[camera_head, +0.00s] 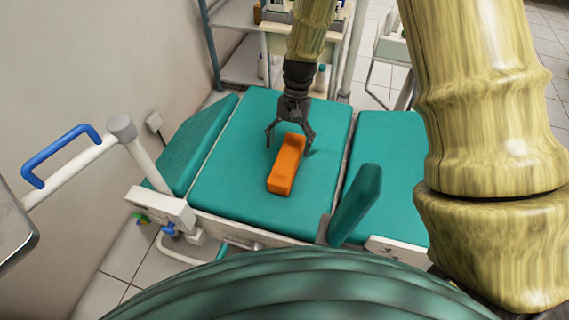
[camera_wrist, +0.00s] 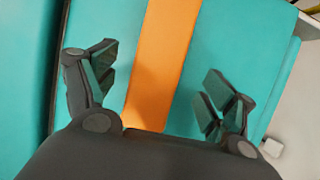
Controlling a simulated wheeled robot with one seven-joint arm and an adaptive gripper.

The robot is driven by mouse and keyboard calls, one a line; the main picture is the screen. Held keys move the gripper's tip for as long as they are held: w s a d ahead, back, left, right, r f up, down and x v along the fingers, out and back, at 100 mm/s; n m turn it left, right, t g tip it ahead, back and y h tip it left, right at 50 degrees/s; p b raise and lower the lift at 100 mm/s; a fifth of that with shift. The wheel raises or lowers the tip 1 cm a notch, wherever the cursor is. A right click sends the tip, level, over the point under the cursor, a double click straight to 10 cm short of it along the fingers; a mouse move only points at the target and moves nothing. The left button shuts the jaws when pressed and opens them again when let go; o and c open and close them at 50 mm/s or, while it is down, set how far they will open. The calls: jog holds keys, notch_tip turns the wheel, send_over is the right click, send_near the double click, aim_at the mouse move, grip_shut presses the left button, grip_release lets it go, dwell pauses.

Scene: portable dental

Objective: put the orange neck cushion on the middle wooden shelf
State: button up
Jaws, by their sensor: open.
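The orange neck cushion (camera_head: 285,166) is a long block lying on the teal padded chair (camera_head: 228,193) in the head view. My gripper (camera_head: 289,138) is open above the cushion's far end, with one finger to each side of it. In the wrist view the cushion (camera_wrist: 162,65) runs between the two open fingers of my gripper (camera_wrist: 158,95), with gaps on both sides. I cannot tell how high the fingertips are above the pad. A shelf unit (camera_head: 243,72) stands at the back; its middle wooden shelf cannot be made out for certain.
A raised teal armrest (camera_head: 355,205) stands right of the cushion. A white frame with a blue handle (camera_head: 62,153) is at the left, near the wall. Bottles (camera_head: 320,78) stand at the back unit. Tiled floor (camera_head: 376,88) shows behind the chair.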

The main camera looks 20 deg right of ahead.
aim_at(288, 155)
jog(key=shift+b+x, duration=0.45)
jog(key=shift+x, duration=2.75)
jog(key=shift+w+d, duration=0.1)
jog(key=shift+d, duration=0.05)
jog(key=c, duration=1.3)
jog(key=shift+o, duration=0.2)
jog(key=shift+r, duration=0.1)
